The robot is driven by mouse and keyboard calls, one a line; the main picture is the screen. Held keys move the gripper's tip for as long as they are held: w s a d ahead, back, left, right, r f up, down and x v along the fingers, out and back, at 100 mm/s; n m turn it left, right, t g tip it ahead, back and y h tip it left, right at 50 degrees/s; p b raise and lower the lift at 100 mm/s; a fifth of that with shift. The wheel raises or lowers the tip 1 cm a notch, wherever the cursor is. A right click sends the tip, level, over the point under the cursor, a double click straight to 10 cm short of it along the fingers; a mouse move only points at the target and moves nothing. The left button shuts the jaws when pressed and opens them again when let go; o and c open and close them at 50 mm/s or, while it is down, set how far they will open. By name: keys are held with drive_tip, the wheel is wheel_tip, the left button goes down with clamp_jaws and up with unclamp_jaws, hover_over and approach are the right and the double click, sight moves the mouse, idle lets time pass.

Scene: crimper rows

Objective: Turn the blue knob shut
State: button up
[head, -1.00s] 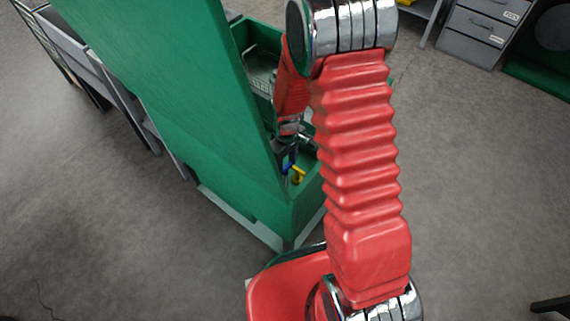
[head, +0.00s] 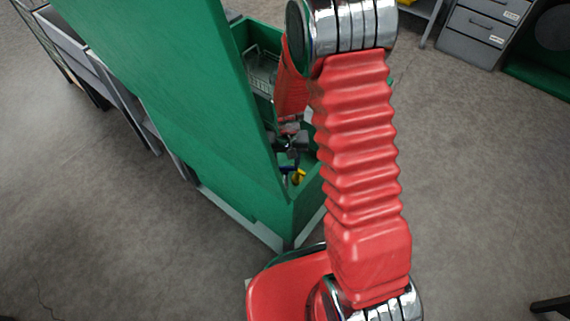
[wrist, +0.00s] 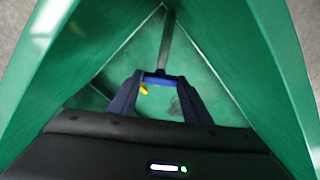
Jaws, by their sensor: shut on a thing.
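The blue knob (head: 286,169) shows as a small patch low inside the green housing in the head view, partly hidden by my gripper. In the wrist view, a blue bar, the blue knob (wrist: 160,79), spans between the tips of the two dark fingers. My gripper (wrist: 161,82) is shut on it; it also shows small in the head view (head: 290,158). The knob's exact angle is hard to tell.
A yellow part (head: 299,176) sits close beside the blue knob; it also shows beside the left finger in the wrist view (wrist: 143,89). Green walls (wrist: 260,60) close in on both sides of my gripper. A wire basket (head: 262,70) is farther back in the housing.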

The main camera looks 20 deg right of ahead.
drive_tip(key=m, duration=0.3)
drive_tip(key=shift+s+m, duration=0.25)
drive_tip(key=shift+m, duration=0.05)
drive_tip(key=m, duration=0.4)
drive_tip(key=shift+f, duration=0.1)
idle(0.3)
drive_tip(key=o, duration=1)
drive_tip(key=shift+w, duration=0.1)
drive_tip(key=shift+o, duration=0.2)
drive_tip(key=shift+w+r, duration=0.1)
drive_tip(key=shift+r, duration=0.1)
